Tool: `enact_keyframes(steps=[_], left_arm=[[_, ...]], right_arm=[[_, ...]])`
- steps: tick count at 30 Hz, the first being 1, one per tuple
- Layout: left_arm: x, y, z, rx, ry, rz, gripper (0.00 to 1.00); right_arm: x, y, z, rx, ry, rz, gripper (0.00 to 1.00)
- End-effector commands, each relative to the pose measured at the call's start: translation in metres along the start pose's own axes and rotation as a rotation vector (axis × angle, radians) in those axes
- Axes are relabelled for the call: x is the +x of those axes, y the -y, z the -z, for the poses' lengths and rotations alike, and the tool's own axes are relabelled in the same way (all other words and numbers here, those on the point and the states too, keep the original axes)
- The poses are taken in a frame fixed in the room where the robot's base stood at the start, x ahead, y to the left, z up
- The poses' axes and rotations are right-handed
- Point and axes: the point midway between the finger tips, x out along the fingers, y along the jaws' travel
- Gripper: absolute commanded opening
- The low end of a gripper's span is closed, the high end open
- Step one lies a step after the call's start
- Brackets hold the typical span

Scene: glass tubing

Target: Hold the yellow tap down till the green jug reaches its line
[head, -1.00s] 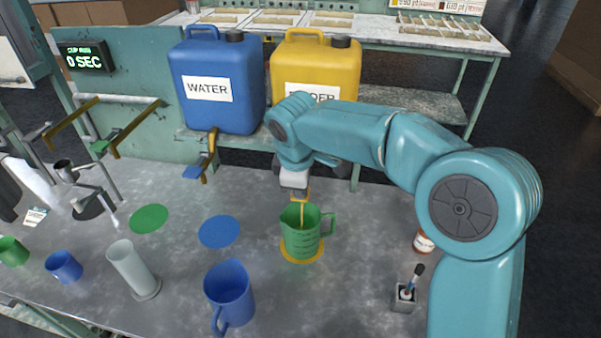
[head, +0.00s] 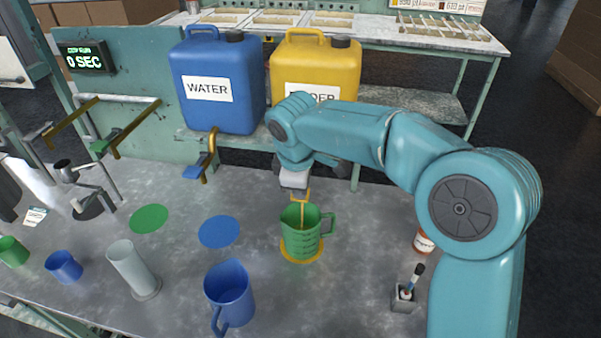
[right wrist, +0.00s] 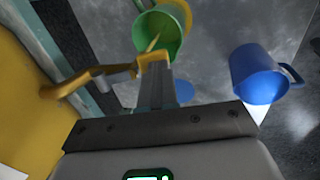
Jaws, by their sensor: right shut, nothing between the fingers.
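The green jug (head: 300,238) stands upright on the yellow disc (head: 302,259), under the yellow tap. The tap's yellow lever (head: 304,194) shows just below my right gripper (head: 296,188). My right gripper is shut and empty, its tip down on the lever. In the right wrist view, the shut fingers (right wrist: 158,85) meet the yellow lever (right wrist: 154,60) at the end of the brass spout (right wrist: 90,80). A thin yellow stream (head: 302,216) runs into the jug. The jug has marks on its side; I cannot read the level inside. My left gripper is not in view.
The yellow container (head: 316,65) and the blue WATER container (head: 216,80) stand behind. A blue jug (head: 231,295), a clear cylinder (head: 130,266) and small cups stand front left. A brush holder (head: 403,299) and a jar (head: 423,242) stand right.

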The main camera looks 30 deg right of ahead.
Motion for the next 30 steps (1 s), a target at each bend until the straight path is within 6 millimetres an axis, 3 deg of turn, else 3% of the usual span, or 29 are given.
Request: enact_keyframes(steps=[22, 30], left_arm=[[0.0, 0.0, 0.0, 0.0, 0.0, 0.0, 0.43], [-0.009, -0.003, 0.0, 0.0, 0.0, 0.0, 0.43]], right_arm=[[0.002, 0.001, -0.001, -0.001, 0.003, 0.003, 0.0], [-0.008, -0.002, -0.001, 0.0, 0.003, 0.002, 0.0]])
